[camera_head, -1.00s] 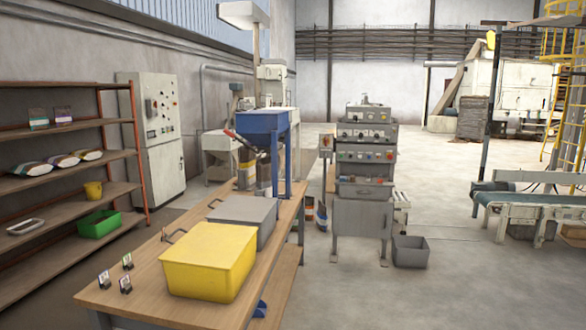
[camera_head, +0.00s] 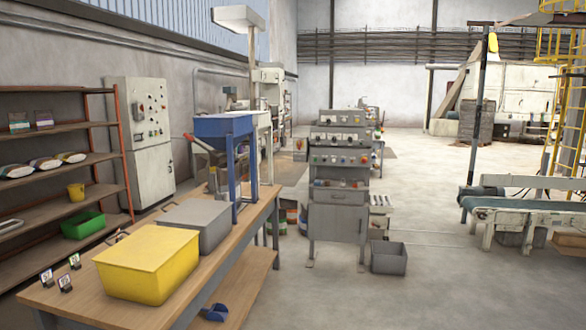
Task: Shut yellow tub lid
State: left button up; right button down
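The yellow tub (camera_head: 148,266) stands on the near part of the wooden workbench (camera_head: 190,305), at the lower left of the head view. Its top looks flat and covered by a yellow lid, which appears to lie down on the tub. A dark handle shows at the tub's back left edge. A grey tub (camera_head: 203,226) stands just behind it, also with a flat top and a dark handle. Neither of my grippers is in view.
A blue hopper (camera_head: 222,125) rises at the bench's far end. Small cards (camera_head: 65,282) stand left of the yellow tub. A blue scoop (camera_head: 215,312) lies below on the right. A control console (camera_head: 340,165) and grey bin (camera_head: 388,257) stand beyond. Floor on the right is open.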

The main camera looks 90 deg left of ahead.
aim_at(146, 249)
jog(key=z, duration=0.4)
jog(key=i, duration=0.2)
jog(key=u, duration=2.8)
jog(key=i, duration=0.2)
jog(key=u, duration=1.45)
jog(key=k, duration=0.3)
jog(key=u, duration=0.7)
jog(key=i, duration=1.35)
jog(key=z, duration=0.45)
